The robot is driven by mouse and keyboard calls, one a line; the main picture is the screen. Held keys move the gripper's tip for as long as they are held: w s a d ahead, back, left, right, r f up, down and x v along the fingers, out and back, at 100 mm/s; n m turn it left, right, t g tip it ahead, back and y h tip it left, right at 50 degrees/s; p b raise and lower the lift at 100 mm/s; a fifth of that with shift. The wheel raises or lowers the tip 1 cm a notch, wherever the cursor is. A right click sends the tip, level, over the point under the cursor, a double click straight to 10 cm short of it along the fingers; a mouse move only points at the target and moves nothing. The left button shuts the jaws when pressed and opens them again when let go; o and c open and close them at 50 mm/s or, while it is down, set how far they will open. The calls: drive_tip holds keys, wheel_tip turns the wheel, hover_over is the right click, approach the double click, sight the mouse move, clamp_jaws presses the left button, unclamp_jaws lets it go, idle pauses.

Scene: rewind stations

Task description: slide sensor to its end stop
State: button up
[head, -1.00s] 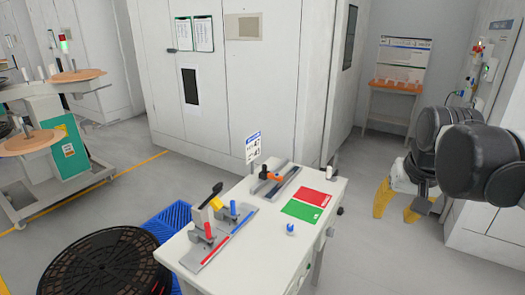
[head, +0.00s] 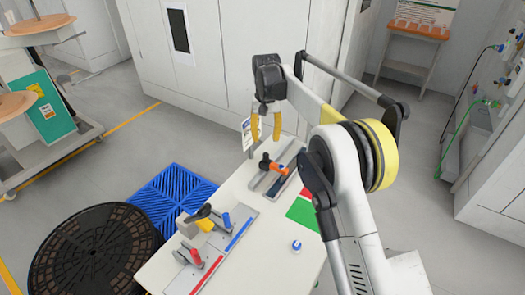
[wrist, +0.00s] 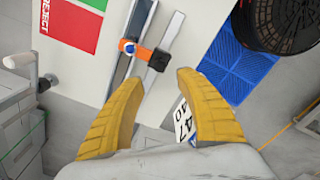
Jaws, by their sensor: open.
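The sensor, which I take to be the orange and black piece (head: 280,170) with a round knob, sits on a grey slide rail (head: 258,184) at the far end of the white table. In the wrist view the sensor (wrist: 143,51) shows a blue-centred knob at one end and a black block at the other, lying across the rail (wrist: 158,88). My gripper (head: 265,127) is open and empty, its yellow fingers pointing down near the rail's far end. In the wrist view the sensor lies ahead of the open fingers (wrist: 162,78), apart from them. I cannot make out the end stop.
A second fixture (head: 222,242) with red and blue strips and upright handles stands at the table's left. A green panel (head: 302,213) and a small blue knob (head: 296,246) are on the right. A sign card (head: 247,134) stands close by my gripper.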

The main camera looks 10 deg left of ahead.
sight(266, 154)
wheel_tip(266, 154, down, 10)
drive_tip(key=b, duration=0.3)
drive_tip(key=shift+s+r, duration=0.1)
clamp_jaws()
